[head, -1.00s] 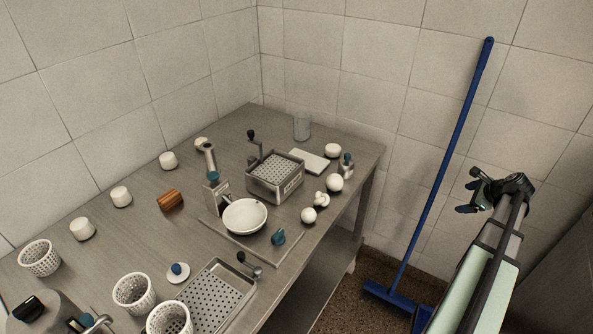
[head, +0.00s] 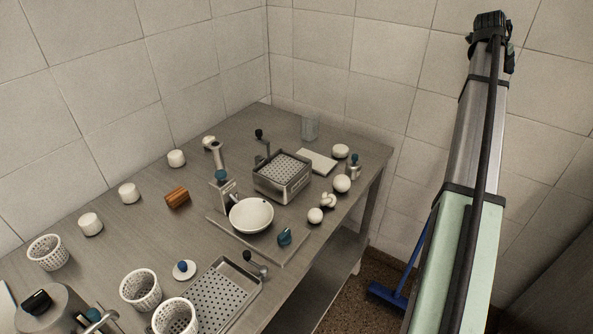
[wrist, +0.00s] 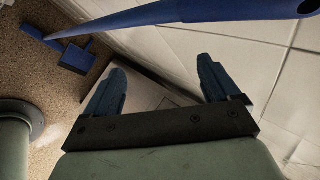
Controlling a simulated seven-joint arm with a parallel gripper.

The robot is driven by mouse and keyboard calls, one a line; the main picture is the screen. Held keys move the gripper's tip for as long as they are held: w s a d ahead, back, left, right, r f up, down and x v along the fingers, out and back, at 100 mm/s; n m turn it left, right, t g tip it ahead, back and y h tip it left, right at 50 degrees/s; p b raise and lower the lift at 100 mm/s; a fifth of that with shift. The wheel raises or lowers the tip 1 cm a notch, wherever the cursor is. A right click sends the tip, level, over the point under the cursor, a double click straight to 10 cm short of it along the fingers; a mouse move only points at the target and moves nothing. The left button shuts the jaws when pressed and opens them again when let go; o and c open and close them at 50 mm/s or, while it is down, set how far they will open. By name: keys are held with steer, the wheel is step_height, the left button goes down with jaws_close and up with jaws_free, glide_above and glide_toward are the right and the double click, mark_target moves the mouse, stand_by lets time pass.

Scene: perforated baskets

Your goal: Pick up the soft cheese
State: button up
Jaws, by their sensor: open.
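Several white pieces that look like cheese stand on the steel table (head: 330,222) in the head view. Short white cylinders (head: 129,193) line its left side. Smooth white balls (head: 342,183) and a knotted white piece (head: 328,201) lie near its right edge. I cannot tell which one is the soft cheese. My gripper (wrist: 160,88) is open and empty in the wrist view, its two dark blue fingers spread apart. In the head view my arm is raised at the right, off the table, and its fingers are mostly hidden. No cheese shows in the wrist view.
Perforated white baskets (head: 140,288) and a perforated tray (head: 222,297) stand at the table's front. A scale with a white bowl (head: 251,214) and a metal box with a perforated top (head: 283,170) fill the middle. A blue broom (head: 412,262) leans beside my arm. Tiled walls close the back.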

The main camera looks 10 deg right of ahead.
steer(key=w+a+r, duration=0.4)
steer(key=w+a, duration=0.1)
steer(key=a, duration=0.1)
steer(key=w+a+f+n+t+y, duration=0.15)
steer(key=w+a, duration=0.45)
steer(key=a, duration=0.6)
steer(key=w+a+f+n+t+y, duration=0.1)
steer(key=w+a+f, duration=0.35)
steer(key=a, duration=0.75)
steer(key=w+a+f+n+y, duration=0.2)
steer(key=w+a, duration=0.1)
steer(key=a, duration=1.3)
steer(key=w+a+f+n+y, duration=0.1)
steer(key=w+a+f+n, duration=0.15)
steer(key=a, duration=1.45)
steer(key=n+g+y, duration=0.4)
steer(key=n, duration=0.3)
glide_above(87, 218)
steer(key=d, duration=0.2)
step_height(87, 218, down, 10)
steer(key=f, duration=0.4)
steer(key=a+f, duration=0.1)
steer(key=f, duration=0.3)
steer(key=a+f, duration=0.1)
steer(key=f, duration=0.3)
steer(key=shift+f, duration=0.25)
steer(key=c, duration=1.2)
